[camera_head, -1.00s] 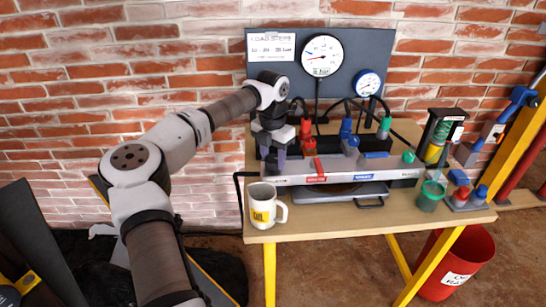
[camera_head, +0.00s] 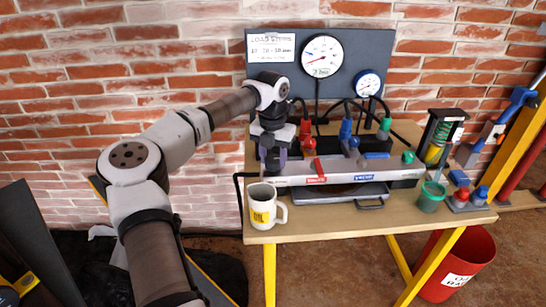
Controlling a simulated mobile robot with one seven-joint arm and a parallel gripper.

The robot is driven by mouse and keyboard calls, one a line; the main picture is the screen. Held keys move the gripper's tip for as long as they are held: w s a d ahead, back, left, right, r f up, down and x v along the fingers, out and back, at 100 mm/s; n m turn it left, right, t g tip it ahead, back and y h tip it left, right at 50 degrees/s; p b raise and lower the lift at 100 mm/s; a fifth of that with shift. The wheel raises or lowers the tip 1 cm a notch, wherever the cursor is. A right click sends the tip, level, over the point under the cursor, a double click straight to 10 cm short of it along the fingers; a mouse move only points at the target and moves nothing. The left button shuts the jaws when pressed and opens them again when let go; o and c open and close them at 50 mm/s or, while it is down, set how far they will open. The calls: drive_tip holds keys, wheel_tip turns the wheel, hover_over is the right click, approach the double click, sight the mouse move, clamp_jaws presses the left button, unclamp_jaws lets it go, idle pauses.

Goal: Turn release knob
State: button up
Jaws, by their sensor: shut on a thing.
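My gripper (camera_head: 273,161) points down at the left end of the long grey bench unit (camera_head: 340,173) on the table. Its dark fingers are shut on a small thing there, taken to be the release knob. The fingers hide that knob, so its shape and angle cannot be seen. Just right of the gripper are red fittings (camera_head: 308,142) and a red lever (camera_head: 319,167). Blue fittings (camera_head: 346,130) and a green knob (camera_head: 408,157) sit further right on the unit.
A white mug (camera_head: 262,207) stands at the table's front left, just below the gripper. Two gauges (camera_head: 322,56) (camera_head: 367,83) hang on the dark panel behind, with hoses below. A green cup (camera_head: 431,196) stands right. A red bin (camera_head: 458,262) is on the floor.

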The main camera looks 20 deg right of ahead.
sight(272, 159)
drive_tip(key=o, duration=1)
drive_tip(key=shift+r, duration=0.1)
wheel_tip(272, 159, up, 14)
drive_tip(key=shift+w+f+b, duration=0.1)
drive_tip(key=shift+f+b, duration=0.05)
drive_tip(key=shift+b, duration=0.55)
